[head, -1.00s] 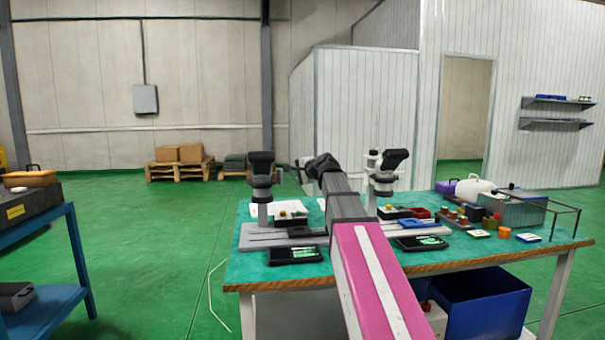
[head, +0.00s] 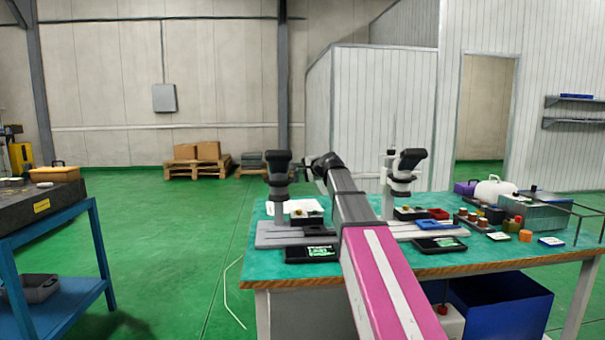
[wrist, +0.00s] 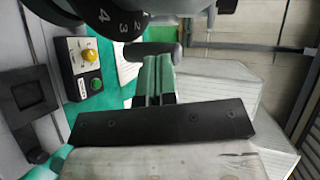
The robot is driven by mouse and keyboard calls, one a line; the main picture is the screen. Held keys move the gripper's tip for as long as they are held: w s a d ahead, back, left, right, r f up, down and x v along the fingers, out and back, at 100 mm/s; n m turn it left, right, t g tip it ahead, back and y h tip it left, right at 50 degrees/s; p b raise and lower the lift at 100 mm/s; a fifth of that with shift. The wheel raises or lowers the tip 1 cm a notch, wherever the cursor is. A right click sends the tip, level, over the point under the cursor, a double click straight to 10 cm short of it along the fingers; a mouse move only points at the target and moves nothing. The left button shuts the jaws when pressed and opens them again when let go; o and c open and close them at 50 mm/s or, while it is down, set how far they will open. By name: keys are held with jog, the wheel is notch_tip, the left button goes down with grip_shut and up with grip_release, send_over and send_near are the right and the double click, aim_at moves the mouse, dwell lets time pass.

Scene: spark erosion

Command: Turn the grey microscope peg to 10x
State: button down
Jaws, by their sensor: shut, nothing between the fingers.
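The grey microscope (head: 279,180) stands upright at the left of the green-topped bench, on a grey base. Its black dial (wrist: 105,18), with the numbers 4, 3 and 2 showing, fills the top left of the wrist view. A dark rounded bar (wrist: 153,47) shows just beyond my fingertips; I cannot tell whether it is the peg or whether I touch it. My gripper (wrist: 153,63) is shut and empty, just right of the microscope's head. No 10x mark is readable.
A control box (wrist: 84,68) with yellow and green buttons sits beside the grey microscope. A white microscope (head: 403,175) stands to the right of my arm. Small parts and trays crowd the bench's right side. A blue cart (head: 60,235) stands at the left.

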jog(key=w+n+g+y, duration=0.1)
jog(key=w+n, duration=0.1)
jog(key=w+a+n+g+y, duration=0.1)
jog(key=w+g+y, duration=0.1)
jog(key=shift+w+n+y, duration=0.15)
jog(key=shift+n+y, duration=0.15)
jog(key=shift+n, duration=0.1)
